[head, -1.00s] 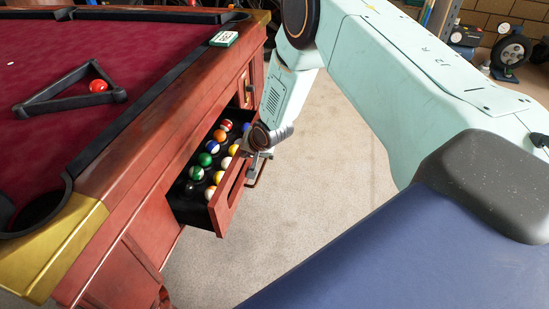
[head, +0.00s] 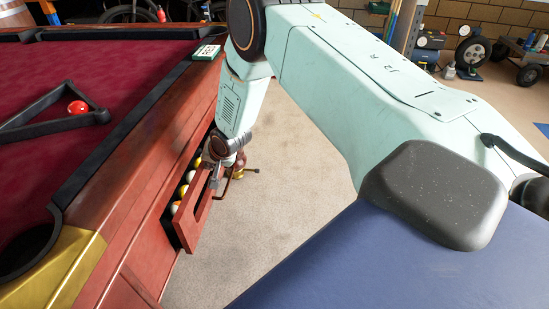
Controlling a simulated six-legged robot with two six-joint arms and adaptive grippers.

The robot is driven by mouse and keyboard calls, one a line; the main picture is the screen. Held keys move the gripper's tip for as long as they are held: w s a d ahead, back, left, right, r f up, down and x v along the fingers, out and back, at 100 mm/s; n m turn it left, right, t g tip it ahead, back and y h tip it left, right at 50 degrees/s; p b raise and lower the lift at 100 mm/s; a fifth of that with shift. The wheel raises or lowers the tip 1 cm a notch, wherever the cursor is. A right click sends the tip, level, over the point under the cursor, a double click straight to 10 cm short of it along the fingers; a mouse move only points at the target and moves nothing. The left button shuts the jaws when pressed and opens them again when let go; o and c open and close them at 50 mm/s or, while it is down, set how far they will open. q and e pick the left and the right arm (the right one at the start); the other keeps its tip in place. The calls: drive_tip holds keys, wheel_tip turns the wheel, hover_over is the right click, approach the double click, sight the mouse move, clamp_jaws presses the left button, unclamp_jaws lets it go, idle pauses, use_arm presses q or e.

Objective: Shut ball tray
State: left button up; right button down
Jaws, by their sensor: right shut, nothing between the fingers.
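The ball tray (head: 197,219) is a red wooden drawer in the side of the pool table, standing part way out. Several pool balls (head: 183,190) show in its narrow dark opening; the rest are hidden by the table edge and the tray front. My right gripper (head: 228,172) is shut with nothing in it, at the far end of the tray front by its metal handle. I cannot tell whether it touches the tray. My left gripper is out of view.
The pool table (head: 140,130) fills the left side, with a red ball (head: 77,107) by a black triangle rack (head: 50,115) and a small green-and-white box (head: 206,52) on its rail. Carpet (head: 290,190) lies clear to the right of the tray. Wheeled gear (head: 472,50) stands at the back right.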

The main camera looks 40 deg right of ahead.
drive_tip(key=shift+w+a, duration=0.4)
drive_tip(key=shift+w, duration=0.1)
idle(0.4)
